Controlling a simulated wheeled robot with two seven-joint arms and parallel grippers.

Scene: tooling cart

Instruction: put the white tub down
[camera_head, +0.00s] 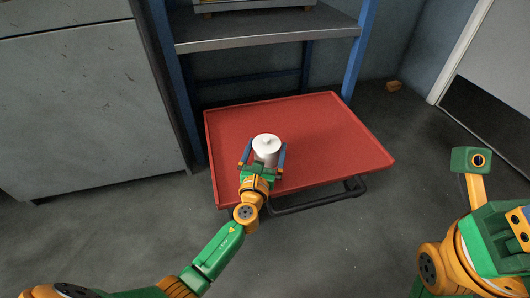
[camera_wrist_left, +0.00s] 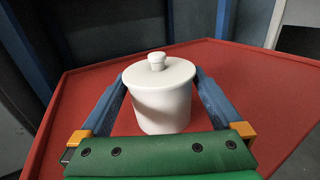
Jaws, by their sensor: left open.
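The white tub (camera_head: 266,148) with its knobbed lid stands upright on the red top of the cart (camera_head: 325,130), left of its middle. It also shows in the left wrist view (camera_wrist_left: 160,100), with red surface around its base. My left gripper (camera_head: 264,151) is open, with one blue finger on each side of the tub. In the left wrist view the fingers (camera_wrist_left: 162,88) reach along both sides of the tub; whether either touches it I cannot tell. My right arm shows at the lower right of the head view, but its fingers do not show.
The red top is bare to the right of the tub. A blue-framed shelf (camera_head: 265,32) stands behind the cart, and a grey cabinet (camera_head: 85,100) stands at the left. A small orange-brown object (camera_head: 393,86) lies on the floor at the back right.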

